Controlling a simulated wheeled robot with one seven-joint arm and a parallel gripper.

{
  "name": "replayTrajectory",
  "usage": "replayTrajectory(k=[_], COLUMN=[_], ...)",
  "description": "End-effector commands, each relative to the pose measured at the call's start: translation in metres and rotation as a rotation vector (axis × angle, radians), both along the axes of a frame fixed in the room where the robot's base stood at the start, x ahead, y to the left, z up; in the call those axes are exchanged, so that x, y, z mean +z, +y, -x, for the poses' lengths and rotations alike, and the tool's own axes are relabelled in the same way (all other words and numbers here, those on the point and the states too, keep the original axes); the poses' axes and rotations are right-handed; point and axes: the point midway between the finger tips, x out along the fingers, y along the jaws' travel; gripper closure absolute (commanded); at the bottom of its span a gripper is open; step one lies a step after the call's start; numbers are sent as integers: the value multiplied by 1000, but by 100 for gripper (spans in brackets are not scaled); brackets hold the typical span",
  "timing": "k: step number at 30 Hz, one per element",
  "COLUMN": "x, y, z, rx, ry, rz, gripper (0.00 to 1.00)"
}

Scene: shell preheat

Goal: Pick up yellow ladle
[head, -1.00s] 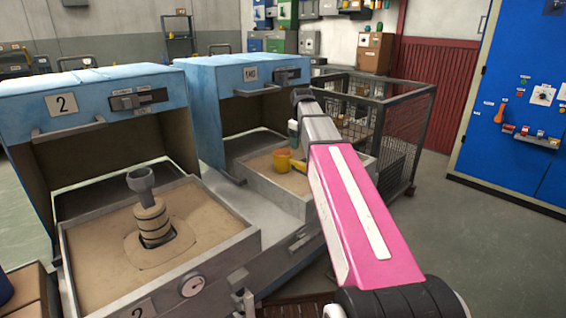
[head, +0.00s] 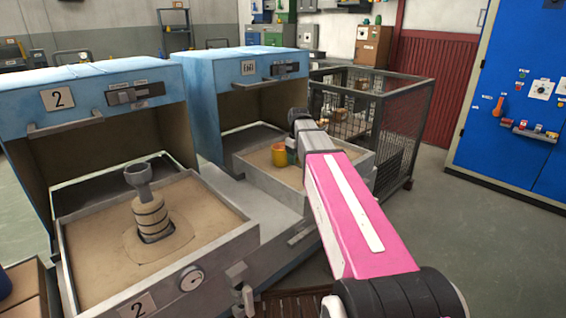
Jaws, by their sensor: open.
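The yellow ladle (head: 279,154) stands in the sand of the far tray, in front of the open oven at the centre of the head view. Its cup shows; its handle is hidden behind my arm and gripper. My gripper (head: 291,158) hangs down from the end of my pink arm, just right of the ladle's cup in the picture. It is open and small in view, mostly covered by the wrist. I cannot tell whether it touches the ladle.
The far sand tray (head: 262,183) has raised metal walls around the ladle. The nearer tray (head: 205,262) holds a sand-coloured stacked form with a grey funnel (head: 138,174). Two blue ovens stand behind. A wire cage (head: 405,115) is close on the right; floor is clear beyond it.

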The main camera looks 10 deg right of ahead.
Motion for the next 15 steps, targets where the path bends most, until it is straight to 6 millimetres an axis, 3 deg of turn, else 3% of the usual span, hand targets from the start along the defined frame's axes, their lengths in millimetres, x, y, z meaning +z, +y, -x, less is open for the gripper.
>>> replayTrajectory(k=[3,10,15], x=[-10,-11,-11], y=[0,0,0], z=[0,0,0], rx=[0,0,0], ry=[1,0,0], rz=[0,0,0], gripper=[40,44,99])
